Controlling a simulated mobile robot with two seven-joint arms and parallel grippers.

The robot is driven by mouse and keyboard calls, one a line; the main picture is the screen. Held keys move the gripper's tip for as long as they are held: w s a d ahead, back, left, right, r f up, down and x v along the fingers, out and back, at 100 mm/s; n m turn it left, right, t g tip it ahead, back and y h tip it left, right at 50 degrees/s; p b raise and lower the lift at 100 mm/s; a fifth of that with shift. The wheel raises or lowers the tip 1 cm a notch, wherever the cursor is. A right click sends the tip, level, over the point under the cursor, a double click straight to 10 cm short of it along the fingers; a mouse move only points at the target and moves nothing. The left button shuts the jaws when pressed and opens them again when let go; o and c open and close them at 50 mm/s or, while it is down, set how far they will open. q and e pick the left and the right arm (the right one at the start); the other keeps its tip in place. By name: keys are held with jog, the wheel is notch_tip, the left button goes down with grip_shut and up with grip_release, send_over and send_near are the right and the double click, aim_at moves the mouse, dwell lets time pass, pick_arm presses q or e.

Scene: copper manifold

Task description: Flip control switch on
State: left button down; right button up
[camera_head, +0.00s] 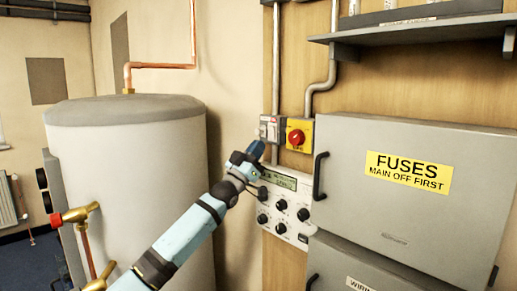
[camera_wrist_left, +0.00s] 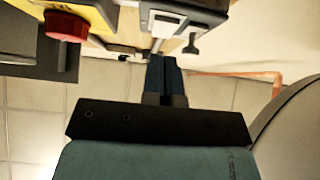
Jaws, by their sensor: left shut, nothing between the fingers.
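A light grey switch box (camera_head: 270,128) is on the wooden wall board, just left of a yellow box with a red knob (camera_head: 296,137). In the left wrist view the switch box (camera_wrist_left: 168,20) is at the top, with a pale rocker and a small dark piece beside it. My left gripper (camera_head: 256,149) is shut and empty, just below the switch box and in front of the control panel's upper left. Its closed blue fingers (camera_wrist_left: 165,74) point up at the box's lower edge; I cannot tell whether they touch. My right gripper is not in view.
A control panel (camera_head: 285,212) with black knobs and a display sits below. The grey fuse cabinet (camera_head: 418,225) with a black handle stands close on the right, under a shelf (camera_head: 420,28). A large tank (camera_head: 135,180) with copper pipes stands left.

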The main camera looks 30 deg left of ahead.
pick_arm(q)
jog(key=b+v, duration=0.3)
jog(key=v, duration=0.7)
jog(key=shift+w+f, duration=0.3)
jog(key=shift+f, duration=0.2)
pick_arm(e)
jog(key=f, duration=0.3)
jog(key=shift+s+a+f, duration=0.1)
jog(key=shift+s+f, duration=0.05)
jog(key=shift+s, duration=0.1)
pick_arm(q)
jog(key=shift+w+d, duration=0.1)
jog(key=shift+f, duration=0.1)
